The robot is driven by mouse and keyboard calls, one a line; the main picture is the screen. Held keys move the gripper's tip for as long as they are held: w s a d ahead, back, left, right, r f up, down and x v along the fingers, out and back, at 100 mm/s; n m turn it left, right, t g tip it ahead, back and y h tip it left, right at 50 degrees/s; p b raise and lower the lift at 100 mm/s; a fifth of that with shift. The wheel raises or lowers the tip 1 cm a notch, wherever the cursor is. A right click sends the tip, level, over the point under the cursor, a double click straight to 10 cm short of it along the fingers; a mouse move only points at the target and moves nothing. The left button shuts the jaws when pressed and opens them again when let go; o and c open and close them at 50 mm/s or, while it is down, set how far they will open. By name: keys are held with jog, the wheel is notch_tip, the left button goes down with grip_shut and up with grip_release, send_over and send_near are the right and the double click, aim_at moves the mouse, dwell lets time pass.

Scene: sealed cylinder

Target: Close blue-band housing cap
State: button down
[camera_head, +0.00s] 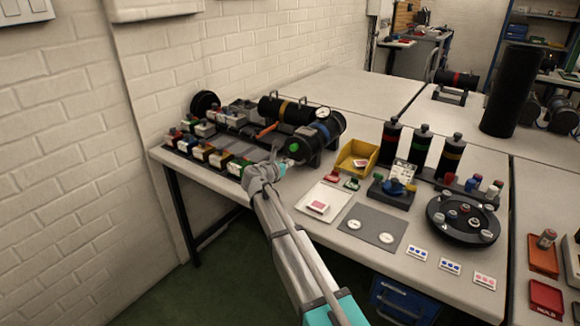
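The blue-band housing is a black cylinder (333,126) lying on its side in a dark cradle on the near bench, with a blue band (321,130) around it. A round gauge sits on top. Its near-left end carries a dark round face with a small green part (294,148); I cannot tell whether this is the cap or how it is seated. My gripper (277,157) is just left of and below this end, small and partly hidden by my wrist. I cannot tell if it touches the end or whether its fingers are open.
A yellow-band cylinder (270,107) lies behind, with an orange handle (266,131) nearby. A black disc (204,103) stands by the wall. Several small coloured blocks line the bench's left edge. A yellow bin (357,157), upright cylinders and a black turntable (463,232) are to the right.

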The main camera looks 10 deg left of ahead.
jog(key=shift+w+r, duration=0.1)
jog(key=shift+w, duration=0.25)
jog(key=shift+w, duration=0.1)
jog(key=shift+a+r, duration=0.1)
jog(key=shift+a, duration=0.05)
jog(key=shift+s+a, duration=0.1)
jog(key=shift+s, duration=0.35)
jog(key=p+v, duration=0.3)
jog(key=v, duration=1)
jog(key=shift+s, duration=0.45)
